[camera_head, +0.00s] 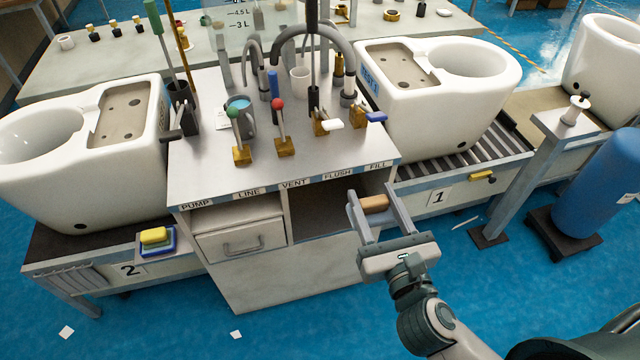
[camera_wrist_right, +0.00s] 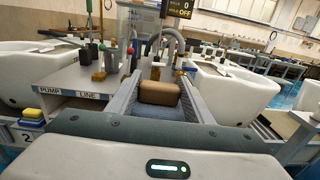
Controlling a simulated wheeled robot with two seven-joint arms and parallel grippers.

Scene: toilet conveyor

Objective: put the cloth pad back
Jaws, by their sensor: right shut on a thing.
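My right gripper (camera_head: 375,197) is shut on a tan, rounded cloth pad (camera_head: 374,204), which sits between the two fingers near their tips. The gripper is in front of the right part of the workbench, beside the open compartment (camera_head: 318,218) under the FLUSH label. In the right wrist view the pad (camera_wrist_right: 160,93) spans the gap between the fingers (camera_wrist_right: 158,90). I cannot tell how far it is from the bench front. My left gripper is not in view.
The bench top (camera_head: 215,165) carries levers, pipes and a jug (camera_head: 240,112). A closed drawer (camera_head: 240,238) is at the left. White toilets (camera_head: 440,90) stand on both sides. A blue cylinder (camera_head: 605,185) stands at right.

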